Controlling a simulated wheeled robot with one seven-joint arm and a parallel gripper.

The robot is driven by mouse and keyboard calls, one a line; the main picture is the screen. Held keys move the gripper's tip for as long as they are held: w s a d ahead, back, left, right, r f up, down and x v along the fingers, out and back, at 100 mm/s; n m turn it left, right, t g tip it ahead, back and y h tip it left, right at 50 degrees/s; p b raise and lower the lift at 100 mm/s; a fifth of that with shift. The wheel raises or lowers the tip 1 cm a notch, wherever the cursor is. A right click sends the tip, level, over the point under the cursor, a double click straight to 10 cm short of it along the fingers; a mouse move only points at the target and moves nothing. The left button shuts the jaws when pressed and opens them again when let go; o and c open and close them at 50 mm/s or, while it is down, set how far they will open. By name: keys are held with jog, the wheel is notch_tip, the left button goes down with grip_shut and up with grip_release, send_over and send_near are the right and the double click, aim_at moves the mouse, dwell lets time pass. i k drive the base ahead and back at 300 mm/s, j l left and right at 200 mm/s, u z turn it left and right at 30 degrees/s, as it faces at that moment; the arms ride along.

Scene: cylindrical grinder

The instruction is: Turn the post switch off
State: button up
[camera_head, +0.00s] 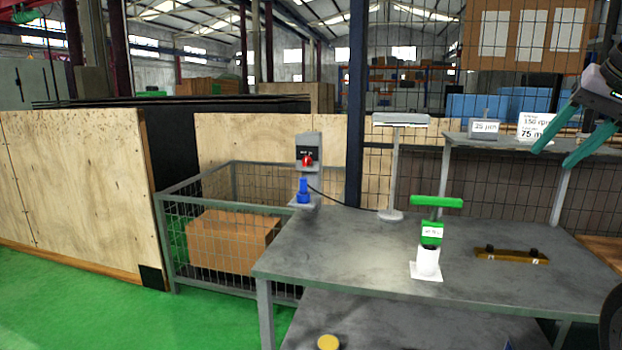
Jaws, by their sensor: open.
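Small lettering above the knob is too small to read. My gripper (555,153) is at the upper right edge, in front of the back shelf, with its two green fingers apart and nothing between them. It is far to the right of the switch and does not touch it.
A blue object (303,191) stands just below the switch. A wire cage (215,177) with a cardboard box (232,243) is left of the table (330,250). A lamp stand (395,170), a green-handled tool (434,203) and a brown bar (511,256) are on the table.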

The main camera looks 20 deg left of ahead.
aim_at(306, 161)
jog(key=i+j+z, duration=0.2)
jog(key=j+z, duration=0.15)
jog(key=j, duration=0.6)
jog(key=j+z, duration=0.35)
jog(key=j, duration=0.55)
jog(key=j+z, duration=0.35)
jog(key=j, duration=0.65)
